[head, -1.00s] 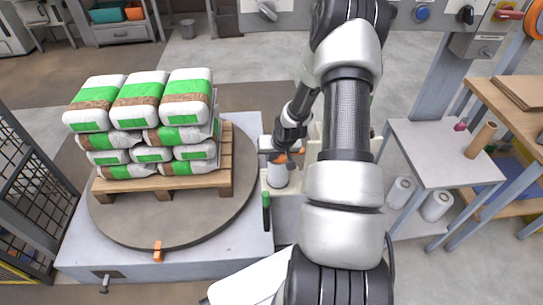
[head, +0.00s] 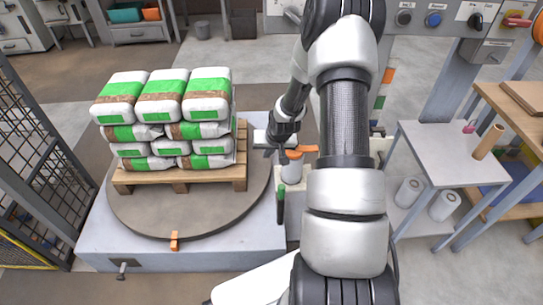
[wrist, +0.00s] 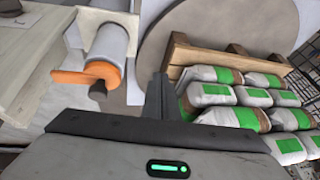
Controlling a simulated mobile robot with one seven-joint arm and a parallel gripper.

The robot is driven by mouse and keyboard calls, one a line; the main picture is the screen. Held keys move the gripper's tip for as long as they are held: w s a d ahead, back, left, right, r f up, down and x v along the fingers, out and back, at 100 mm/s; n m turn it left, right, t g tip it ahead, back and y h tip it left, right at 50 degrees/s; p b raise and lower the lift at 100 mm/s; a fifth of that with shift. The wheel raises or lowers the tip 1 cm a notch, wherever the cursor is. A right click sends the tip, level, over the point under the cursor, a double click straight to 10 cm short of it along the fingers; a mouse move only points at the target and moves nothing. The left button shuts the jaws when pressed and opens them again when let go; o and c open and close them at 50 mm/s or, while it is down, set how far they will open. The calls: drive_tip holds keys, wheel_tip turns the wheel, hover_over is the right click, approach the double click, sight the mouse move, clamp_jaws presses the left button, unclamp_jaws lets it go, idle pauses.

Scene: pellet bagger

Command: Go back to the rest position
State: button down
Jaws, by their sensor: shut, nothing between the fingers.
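My gripper (head: 275,152) is in the middle of the head view, above the right edge of the turntable, between the bag stack and a white film roll (head: 292,168) with an orange handle (head: 302,149). In the wrist view the fingers (wrist: 159,100) are together, with nothing between them. The film roll (wrist: 112,48) and its orange handle (wrist: 88,75) lie just left of the fingers there, apart from them. My forearm hides part of the machine behind it.
Several green and white bags (head: 165,98) are stacked on a wooden pallet (head: 180,178) on the round turntable (head: 130,212). A control panel (head: 440,18) stands at the back right. A grey side table (head: 440,148) is at right. A mesh fence (head: 35,150) is at left.

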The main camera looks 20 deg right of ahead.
drive_tip(key=shift+a+r, duration=0.25)
drive_tip(key=shift+a, duration=0.15)
drive_tip(key=s+a+r+n, duration=0.1)
drive_tip(key=s+a+r, duration=0.1)
drive_tip(key=r, duration=0.6)
drive_tip(key=s+a+r+h, duration=0.1)
drive_tip(key=s+a+r, duration=0.15)
drive_tip(key=r, duration=0.55)
drive_tip(key=s+a+r+n, duration=0.1)
drive_tip(key=s+a+r, duration=0.15)
drive_tip(key=r, duration=0.65)
drive_tip(key=s+a+r, duration=0.2)
drive_tip(key=s+r, duration=0.1)
drive_tip(key=s, duration=0.4)
drive_tip(key=s+a+r+n, duration=0.1)
drive_tip(key=s+a+r, duration=0.2)
drive_tip(key=s, duration=0.4)
drive_tip(key=s+a+r+y, duration=0.1)
drive_tip(key=s+a+r, duration=0.2)
drive_tip(key=s+r, duration=0.2)
drive_tip(key=s, duration=0.3)
drive_tip(key=shift+r+n, duration=0.15)
drive_tip(key=shift+n, duration=0.25)
drive_tip(key=shift+s, duration=0.1)
